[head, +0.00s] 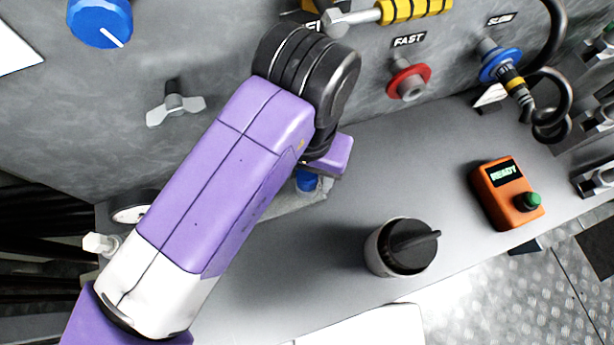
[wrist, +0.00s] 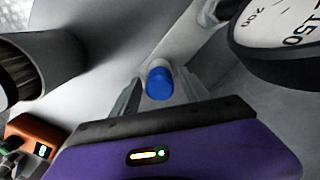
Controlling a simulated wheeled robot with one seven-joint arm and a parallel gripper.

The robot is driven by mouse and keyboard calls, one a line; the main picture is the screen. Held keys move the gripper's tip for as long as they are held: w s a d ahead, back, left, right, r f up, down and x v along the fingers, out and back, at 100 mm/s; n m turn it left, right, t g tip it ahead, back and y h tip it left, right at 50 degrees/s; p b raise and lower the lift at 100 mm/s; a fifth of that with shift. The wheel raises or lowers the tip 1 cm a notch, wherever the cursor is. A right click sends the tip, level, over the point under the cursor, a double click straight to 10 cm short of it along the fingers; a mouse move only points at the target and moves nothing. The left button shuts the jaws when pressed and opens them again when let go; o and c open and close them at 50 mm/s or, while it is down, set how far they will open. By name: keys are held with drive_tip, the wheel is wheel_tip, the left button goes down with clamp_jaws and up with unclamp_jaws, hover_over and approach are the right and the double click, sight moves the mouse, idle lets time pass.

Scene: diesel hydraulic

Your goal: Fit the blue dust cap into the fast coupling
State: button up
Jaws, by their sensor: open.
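The blue dust cap (head: 307,181) shows just below my gripper (head: 328,160) in the head view, partly hidden by the gripper and arm. In the wrist view, the cap (wrist: 160,84) lies between the two grey fingers of my gripper (wrist: 160,92), with its round blue end facing the camera and a pale part behind it. The fingers stand apart on either side of it, and I see no clear contact. The fast coupling (head: 409,81) is a red ring with a metal centre on the grey panel, under the FAST label, to the right of my gripper.
The slow coupling (head: 497,64), blue, has a black hose plugged in. On the shelf stand a dark-lidded container (head: 401,247) and an orange READY box (head: 507,193). A yellow-banded handle (head: 412,10) juts above the fast coupling. A gauge (wrist: 285,38) is close by.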

sight(307, 174)
clamp_jaws()
drive_tip(key=shift+r, duration=0.15)
drive_tip(key=shift+r+p, duration=0.5)
drive_tip(key=shift+p, duration=0.1)
drive_tip(key=shift+r+p, duration=1.25)
drive_tip(key=shift+r+p, duration=1.7)
drive_tip(key=shift+r, duration=0.2)
